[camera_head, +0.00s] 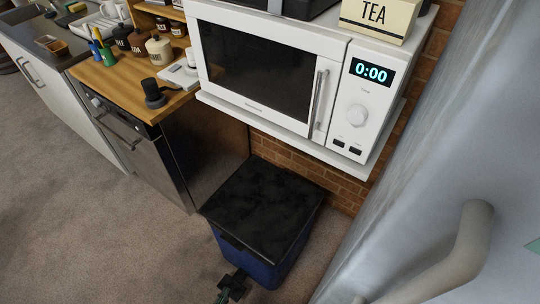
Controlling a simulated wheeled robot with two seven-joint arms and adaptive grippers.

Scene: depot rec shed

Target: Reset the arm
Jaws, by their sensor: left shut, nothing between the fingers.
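My left gripper (233,284), small and black, shows at the bottom edge of the head view, in front of the blue bin (262,268). It is shut with nothing in it. Whether it touches the bin cannot be told. Most of the left arm is outside the picture. My right gripper is not in view.
The bin has a flat black lid (265,208). A white microwave (270,62) sits above on a white shelf (285,130). A wooden counter (128,92) with jars stands left, over a dark-fronted appliance (135,150). A pale door with a curved handle (470,250) fills the right. Carpet lies clear at left.

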